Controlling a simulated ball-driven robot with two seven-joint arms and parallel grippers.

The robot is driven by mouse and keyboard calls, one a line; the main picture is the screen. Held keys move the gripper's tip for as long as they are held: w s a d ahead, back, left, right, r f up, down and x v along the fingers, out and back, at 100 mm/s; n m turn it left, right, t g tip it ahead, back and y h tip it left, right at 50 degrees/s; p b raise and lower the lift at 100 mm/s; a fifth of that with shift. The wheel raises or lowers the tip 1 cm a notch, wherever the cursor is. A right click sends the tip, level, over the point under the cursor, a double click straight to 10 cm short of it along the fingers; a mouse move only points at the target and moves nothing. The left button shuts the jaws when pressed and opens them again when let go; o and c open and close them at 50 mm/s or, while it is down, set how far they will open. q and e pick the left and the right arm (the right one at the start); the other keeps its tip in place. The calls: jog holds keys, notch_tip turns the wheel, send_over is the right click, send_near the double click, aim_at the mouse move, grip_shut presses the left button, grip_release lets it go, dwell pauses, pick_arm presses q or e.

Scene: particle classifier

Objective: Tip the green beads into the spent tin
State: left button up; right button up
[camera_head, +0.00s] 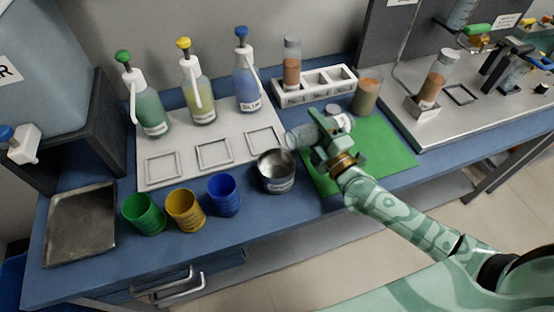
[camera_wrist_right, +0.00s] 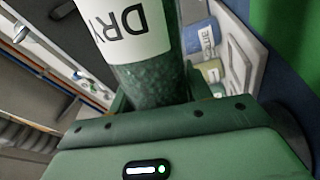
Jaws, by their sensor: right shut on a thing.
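My right gripper (camera_head: 318,135) is shut on a clear tube (camera_head: 297,138), which it holds tilted nearly flat, one end pointing left. That end is just above and behind the rim of a round metal tin (camera_head: 277,180) with a white label too small to read. The tin stands upright; I see no beads in it. In the right wrist view the tube bears a label reading DRY (camera_wrist_right: 128,28), and dark green beads (camera_wrist_right: 155,82) lie in the part near my jaws. My left gripper is not in view.
Green (camera_head: 143,214), yellow (camera_head: 185,211) and blue (camera_head: 224,196) cups stand left of the tin. Three pump bottles (camera_head: 200,100) stand behind on a white board. A white rack (camera_head: 318,88) and a brown-filled jar (camera_head: 366,97) stand behind the green mat (camera_head: 385,150).

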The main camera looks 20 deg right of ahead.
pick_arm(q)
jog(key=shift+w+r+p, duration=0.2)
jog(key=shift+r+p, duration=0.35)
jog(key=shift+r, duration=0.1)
pick_arm(e)
jog(key=shift+a+r+n, duration=0.15)
jog(key=shift+r+n, duration=0.25)
pick_arm(q)
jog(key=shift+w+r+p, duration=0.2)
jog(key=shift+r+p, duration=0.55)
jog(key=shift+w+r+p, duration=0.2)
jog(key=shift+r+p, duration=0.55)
jog(key=shift+p, duration=0.05)
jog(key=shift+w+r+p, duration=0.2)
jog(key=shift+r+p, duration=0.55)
pick_arm(e)
jog(key=shift+s+a+r+n+y, duration=0.15)
jog(key=shift+r+n+y, duration=0.1)
jog(key=shift+r+n, duration=0.55)
jog(key=shift+w+a+r+n+y, duration=0.1)
jog(key=shift+r+n+y, duration=0.25)
jog(key=shift+n, duration=0.65)
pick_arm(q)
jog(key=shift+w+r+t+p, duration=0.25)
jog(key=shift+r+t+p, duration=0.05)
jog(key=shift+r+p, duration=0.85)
pick_arm(e)
jog(key=shift+s+a+r+n, duration=0.15)
jog(key=shift+a+r+n, duration=0.2)
jog(key=shift+r+n, duration=0.5)
